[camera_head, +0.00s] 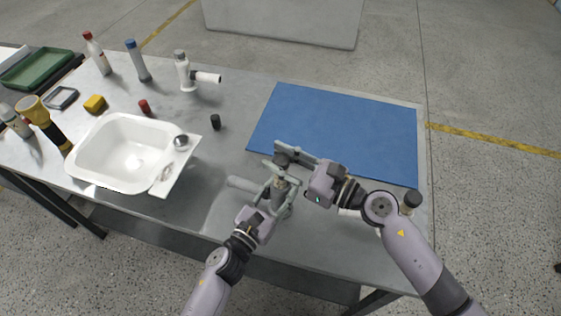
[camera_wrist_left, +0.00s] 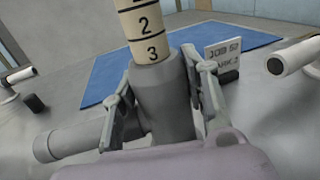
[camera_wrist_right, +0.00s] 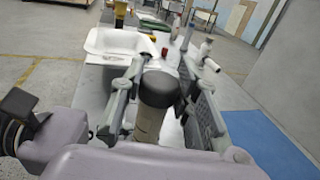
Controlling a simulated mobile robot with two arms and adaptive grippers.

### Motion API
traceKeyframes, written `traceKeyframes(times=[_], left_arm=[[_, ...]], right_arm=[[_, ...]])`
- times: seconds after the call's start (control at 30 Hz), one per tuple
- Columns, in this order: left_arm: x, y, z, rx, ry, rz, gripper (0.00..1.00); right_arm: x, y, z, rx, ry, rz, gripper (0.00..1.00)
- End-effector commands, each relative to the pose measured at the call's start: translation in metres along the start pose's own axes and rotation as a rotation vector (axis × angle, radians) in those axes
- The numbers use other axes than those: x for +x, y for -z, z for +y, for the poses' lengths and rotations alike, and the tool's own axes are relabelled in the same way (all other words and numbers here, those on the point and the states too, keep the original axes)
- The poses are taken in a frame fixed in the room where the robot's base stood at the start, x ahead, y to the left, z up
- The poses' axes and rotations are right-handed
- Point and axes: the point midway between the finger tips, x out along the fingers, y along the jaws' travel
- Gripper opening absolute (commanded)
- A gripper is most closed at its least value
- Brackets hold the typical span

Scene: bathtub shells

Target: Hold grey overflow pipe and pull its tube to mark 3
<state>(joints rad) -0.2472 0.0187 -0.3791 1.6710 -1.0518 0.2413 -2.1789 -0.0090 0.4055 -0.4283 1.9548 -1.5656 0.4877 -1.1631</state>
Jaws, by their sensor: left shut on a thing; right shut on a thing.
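The grey overflow pipe (camera_head: 284,190) stands upright near the table's front edge, its side branch (camera_head: 244,185) pointing left. My left gripper (camera_head: 278,196) is shut around the pipe's body, which also shows in the left wrist view (camera_wrist_left: 168,105). A cream tube (camera_wrist_left: 148,30) rises from the pipe's mouth. Marks 2 and 3 show on it, with the 3 and a line just above the rim. My right gripper (camera_head: 288,158) is shut on the tube's top end, at the dark cap (camera_wrist_right: 159,88). The tube's lower part is hidden inside the pipe.
A blue mat (camera_head: 340,130) lies behind. A white sink (camera_head: 125,150) stands at left. A white pipe (camera_head: 186,75) stands at the back. Another dark-capped item (camera_head: 410,202) is partly behind my right arm. A small white card (camera_wrist_left: 224,58) stands near the pipe; its print is unclear.

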Motion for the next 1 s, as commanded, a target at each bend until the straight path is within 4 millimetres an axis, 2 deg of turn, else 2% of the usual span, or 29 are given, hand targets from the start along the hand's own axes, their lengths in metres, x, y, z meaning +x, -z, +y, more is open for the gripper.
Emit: traceKeyframes(times=[0.07, 0.1, 0.4, 0.77, 0.87, 1.0], left_arm=[[-0.001, 0.001, 0.001, -0.001, -0.002, 0.003, 0.09], [0.0, 0.001, 0.001, -0.001, -0.002, 0.003, 0.09], [0.0, 0.001, 0.0, -0.001, -0.001, 0.003, 0.09], [0.0, 0.001, 0.0, -0.001, -0.001, 0.002, 0.09], [0.0, 0.001, 0.0, -0.001, -0.001, 0.002, 0.09], [0.0, 0.001, 0.0, -0.001, -0.001, 0.002, 0.09]], right_arm=[[0.0, -0.001, -0.001, -0.002, 0.002, -0.003, 0.0], [0.0, -0.001, -0.001, -0.002, 0.002, -0.003, 0.3], [0.0, -0.001, 0.0, -0.001, 0.001, -0.002, 0.5], [-0.003, 0.0, 0.0, 0.0, 0.001, 0.0, 0.51], [-0.013, 0.001, 0.0, 0.001, 0.002, 0.001, 0.51], [-0.04, 0.002, 0.0, 0.002, 0.001, 0.004, 0.51]])
